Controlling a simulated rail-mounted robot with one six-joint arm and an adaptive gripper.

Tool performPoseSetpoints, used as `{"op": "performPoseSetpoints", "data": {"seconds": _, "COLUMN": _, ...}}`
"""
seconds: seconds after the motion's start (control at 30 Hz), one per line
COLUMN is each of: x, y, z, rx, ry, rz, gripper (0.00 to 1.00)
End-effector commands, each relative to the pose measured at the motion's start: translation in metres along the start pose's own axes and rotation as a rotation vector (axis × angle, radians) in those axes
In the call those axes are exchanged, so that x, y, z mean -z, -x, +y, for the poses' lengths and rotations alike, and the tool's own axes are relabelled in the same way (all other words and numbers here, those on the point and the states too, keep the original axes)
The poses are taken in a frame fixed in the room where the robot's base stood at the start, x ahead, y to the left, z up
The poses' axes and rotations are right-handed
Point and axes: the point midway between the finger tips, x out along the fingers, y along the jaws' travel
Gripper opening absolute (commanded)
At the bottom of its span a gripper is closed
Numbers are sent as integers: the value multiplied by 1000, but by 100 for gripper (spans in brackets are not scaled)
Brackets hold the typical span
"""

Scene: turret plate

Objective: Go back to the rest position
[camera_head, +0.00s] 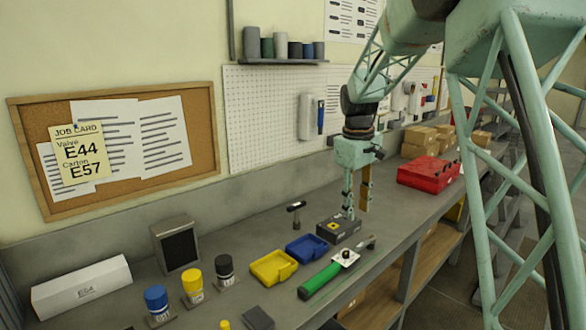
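My gripper (357,212) points down over the bench, right of the middle of the picture. One finger is pale green and the other looks brown. They hang apart with a gap between them, and I see nothing held in it. The fingertips are close to a dark grey block (329,231) with a yellow patch on top. I cannot tell whether they touch it. My arm comes down from the upper right.
A red case (428,173) and cardboard boxes (425,140) stand behind right. Capped containers (192,284) and a white E54 carton (82,287) stand left.

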Motion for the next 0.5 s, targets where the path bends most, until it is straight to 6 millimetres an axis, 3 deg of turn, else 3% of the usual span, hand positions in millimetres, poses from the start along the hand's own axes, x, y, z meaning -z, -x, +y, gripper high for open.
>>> {"op": "performPoseSetpoints", "data": {"seconds": 0.5, "x": -69, "y": 61, "z": -38, "rx": -11, "ry": -103, "rz": 44, "gripper": 30}}
